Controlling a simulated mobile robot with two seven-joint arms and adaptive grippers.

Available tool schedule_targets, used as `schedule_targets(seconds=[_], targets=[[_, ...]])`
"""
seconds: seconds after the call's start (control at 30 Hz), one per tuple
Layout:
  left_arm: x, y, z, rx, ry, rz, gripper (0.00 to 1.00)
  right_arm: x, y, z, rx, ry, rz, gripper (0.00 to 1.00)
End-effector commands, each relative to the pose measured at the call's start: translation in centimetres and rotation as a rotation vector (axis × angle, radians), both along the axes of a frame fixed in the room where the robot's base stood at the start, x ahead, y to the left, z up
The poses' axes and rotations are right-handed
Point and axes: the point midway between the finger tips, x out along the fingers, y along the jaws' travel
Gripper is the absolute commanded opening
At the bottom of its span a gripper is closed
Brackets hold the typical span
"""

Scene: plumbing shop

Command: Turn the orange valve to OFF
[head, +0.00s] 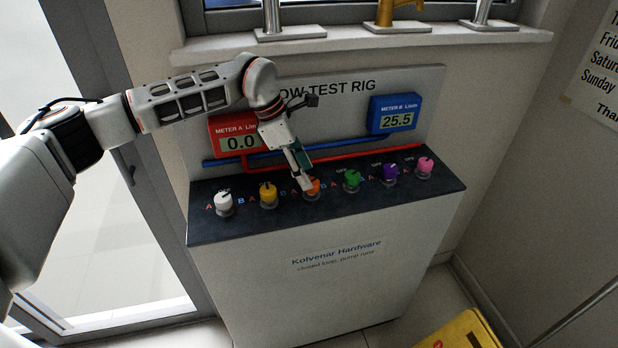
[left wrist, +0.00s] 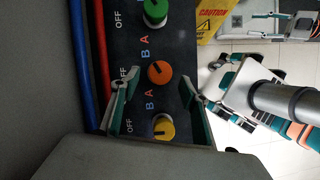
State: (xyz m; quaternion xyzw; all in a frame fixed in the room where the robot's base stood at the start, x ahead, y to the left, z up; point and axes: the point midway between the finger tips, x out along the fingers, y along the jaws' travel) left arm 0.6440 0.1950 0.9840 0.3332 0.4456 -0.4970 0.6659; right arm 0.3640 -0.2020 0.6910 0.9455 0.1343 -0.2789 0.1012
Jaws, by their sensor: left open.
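The orange valve (head: 313,187) is a round knob on the dark top of the test rig, between the yellow and green knobs. It also shows in the left wrist view (left wrist: 160,74), with blue and red letters A and B printed near it.
A white knob (head: 223,203), yellow knob (head: 268,194), green knob (head: 352,179), purple knob (head: 390,172) and pink knob (head: 425,166) share the panel. Red meter A (head: 237,135) reads 0.0; blue meter B (head: 393,115) reads 25.5. Pipes run behind. A yellow sign (head: 462,332) stands front right.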

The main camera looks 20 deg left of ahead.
Motion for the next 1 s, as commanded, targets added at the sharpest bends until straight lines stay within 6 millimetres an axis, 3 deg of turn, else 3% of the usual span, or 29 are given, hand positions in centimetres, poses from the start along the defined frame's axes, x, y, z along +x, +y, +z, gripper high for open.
schedule_targets(seconds=[0.23, 0.57, 0.6, 0.73, 1.0], targets=[[0.3, -1.1, -2.6, -0.002, 0.002, 0.001, 0.45, 0.0, 0.0, 0.3, 0.0, 0.0, 0.0, 0.4], [0.4, -1.2, -3.0, -0.002, 0.0, 0.002, 0.45, 0.0, 0.0, 0.4, 0.0, 0.0, 0.0, 0.4], [0.3, -1.2, -3.0, -0.002, 0.0, 0.002, 0.42, 0.0, 0.0, 0.4, 0.0, 0.0, 0.0, 0.4], [0.3, -1.2, -3.0, -0.002, 0.001, 0.001, 0.09, 0.0, 0.0, 0.4, 0.0, 0.0, 0.0, 0.4], [0.3, -1.3, -3.0, -0.002, 0.001, 0.009, 0.07, 0.0, 0.0, 0.4, 0.0, -0.001, 0.0, 0.4]])
